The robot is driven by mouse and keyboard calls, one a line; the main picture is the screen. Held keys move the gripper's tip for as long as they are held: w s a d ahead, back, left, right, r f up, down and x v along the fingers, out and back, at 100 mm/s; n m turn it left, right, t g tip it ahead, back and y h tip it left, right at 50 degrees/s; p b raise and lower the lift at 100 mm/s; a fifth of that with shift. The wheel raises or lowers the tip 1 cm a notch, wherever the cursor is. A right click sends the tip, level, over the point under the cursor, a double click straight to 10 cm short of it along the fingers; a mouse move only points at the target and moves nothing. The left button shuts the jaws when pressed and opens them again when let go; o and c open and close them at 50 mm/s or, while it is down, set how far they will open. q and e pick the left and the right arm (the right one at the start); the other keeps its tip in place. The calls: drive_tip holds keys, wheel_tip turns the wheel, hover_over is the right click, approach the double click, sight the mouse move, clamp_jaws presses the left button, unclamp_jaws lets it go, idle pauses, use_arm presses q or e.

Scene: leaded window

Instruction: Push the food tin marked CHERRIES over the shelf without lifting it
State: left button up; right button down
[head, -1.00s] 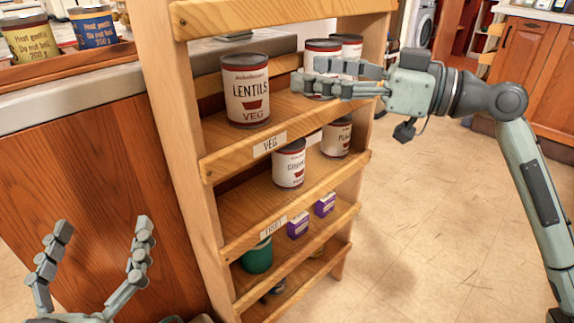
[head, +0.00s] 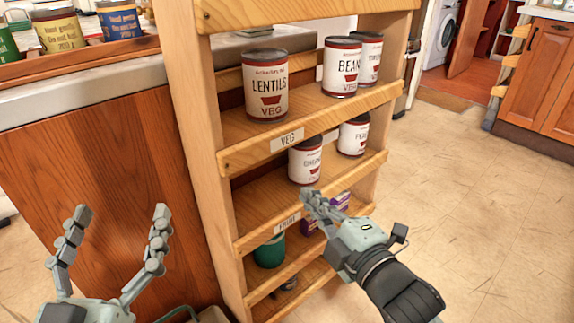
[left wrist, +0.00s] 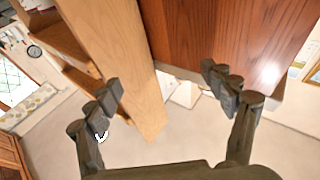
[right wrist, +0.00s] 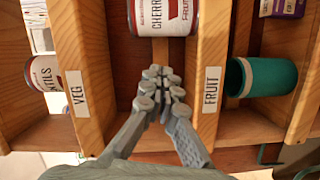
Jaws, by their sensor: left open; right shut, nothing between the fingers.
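The CHERRIES tin (head: 305,162), white with dark red bands, stands upright on the middle shelf, the one labelled FRUIT. In the right wrist view the tin (right wrist: 166,14) is cut off at the top edge, its name readable. My right gripper (head: 312,198) is shut and empty, in front of that shelf near its front rail. In the right wrist view its closed fingertips (right wrist: 163,82) point towards the tin, with a visible gap between. My left gripper (head: 119,213) is open and empty, left of the shelf unit; it also shows in the left wrist view (left wrist: 167,92).
A PEARS-like tin (head: 353,136), its name partly hidden, stands right of the CHERRIES tin. The LENTILS tin (head: 266,85) and BEANS tin (head: 342,67) stand above. A green cup (head: 269,252) and purple boxes (head: 340,200) are below. Wooden rails edge each shelf.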

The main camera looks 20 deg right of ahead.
sight(304, 158)
drive_tip(key=w+a+n, duration=0.1)
drive_tip(key=w, duration=0.1)
drive_tip(key=w+a, duration=0.1)
drive_tip(key=w, duration=0.2)
drive_tip(key=w+a+n, duration=0.1)
drive_tip(key=w, duration=0.2)
drive_tip(key=shift+w+a+n, duration=0.25)
drive_tip(key=shift+a+n, duration=0.05)
drive_tip(key=shift+w+d+f, duration=0.1)
drive_tip(key=shift+w+d, duration=0.1)
drive_tip(key=shift+d, duration=0.4)
drive_tip(key=shift+w+d, duration=0.2)
drive_tip(key=shift+d, duration=0.4)
drive_tip(key=shift+w+d, duration=0.15)
drive_tip(key=shift+d, duration=0.2)
use_arm(q)
drive_tip(key=shift+s+r+t, duration=0.1)
drive_tip(key=shift+r+t, duration=0.3)
drive_tip(key=shift+r, duration=0.45)
use_arm(e)
drive_tip(key=shift+w+d, duration=0.1)
drive_tip(key=shift+d, duration=0.2)
